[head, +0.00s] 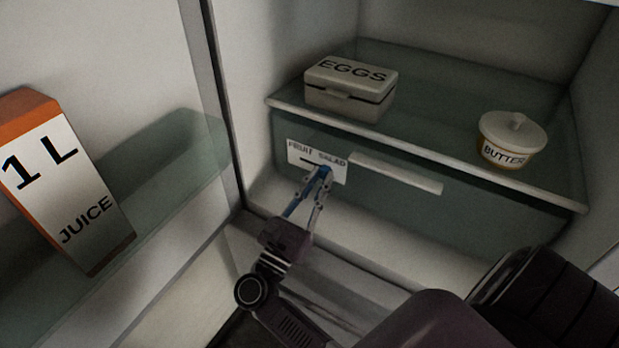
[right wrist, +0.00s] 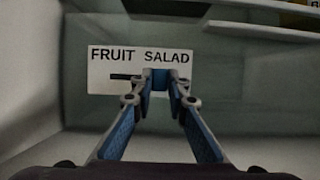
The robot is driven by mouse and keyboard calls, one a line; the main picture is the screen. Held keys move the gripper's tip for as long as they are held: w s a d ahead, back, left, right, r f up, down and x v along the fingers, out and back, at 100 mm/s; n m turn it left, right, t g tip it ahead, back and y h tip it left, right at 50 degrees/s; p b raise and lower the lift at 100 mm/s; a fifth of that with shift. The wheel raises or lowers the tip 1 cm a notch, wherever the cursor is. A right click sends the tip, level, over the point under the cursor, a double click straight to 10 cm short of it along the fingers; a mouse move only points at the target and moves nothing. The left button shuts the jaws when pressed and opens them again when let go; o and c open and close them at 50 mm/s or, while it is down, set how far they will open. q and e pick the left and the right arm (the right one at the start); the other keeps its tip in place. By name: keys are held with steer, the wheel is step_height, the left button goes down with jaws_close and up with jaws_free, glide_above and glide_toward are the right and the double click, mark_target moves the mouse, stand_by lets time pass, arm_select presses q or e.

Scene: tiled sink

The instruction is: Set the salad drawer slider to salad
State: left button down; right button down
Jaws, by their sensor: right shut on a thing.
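The salad drawer (head: 470,215) is a greenish, see-through drawer low in the fridge. Its white label (head: 298,152) reads FRUIT on the left and SALAD on the right; it also faces the right wrist view (right wrist: 102,82). A dark slot (right wrist: 121,77) shows under FRUIT. My right gripper (head: 324,173) reaches the label from below, with its tips together under SALAD, right of the visible slot; the right wrist view shows the tips (right wrist: 158,78) there too. It is shut on the slider, which is mostly hidden between the blue-padded fingers. My left gripper is not in view.
A pale drawer handle (head: 395,172) lies just right of the label. An egg box (head: 350,88) and a butter pot (head: 512,138) stand on the glass shelf above. A juice carton (head: 65,185) stands in the open door at left.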

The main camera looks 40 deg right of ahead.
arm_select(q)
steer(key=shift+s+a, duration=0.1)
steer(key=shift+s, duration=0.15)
arm_select(e)
steer(key=shift+s+d+f, duration=0.1)
steer(key=shift+s, duration=0.05)
steer(key=c, duration=1.9)
jaws_free()
steer(key=shift+s+d, duration=0.1)
steer(key=shift+s, duration=0.05)
steer(key=shift+r, duration=0.2)
step_height(320, 180, up, 10)
steer(key=shift+f, duration=0.1)
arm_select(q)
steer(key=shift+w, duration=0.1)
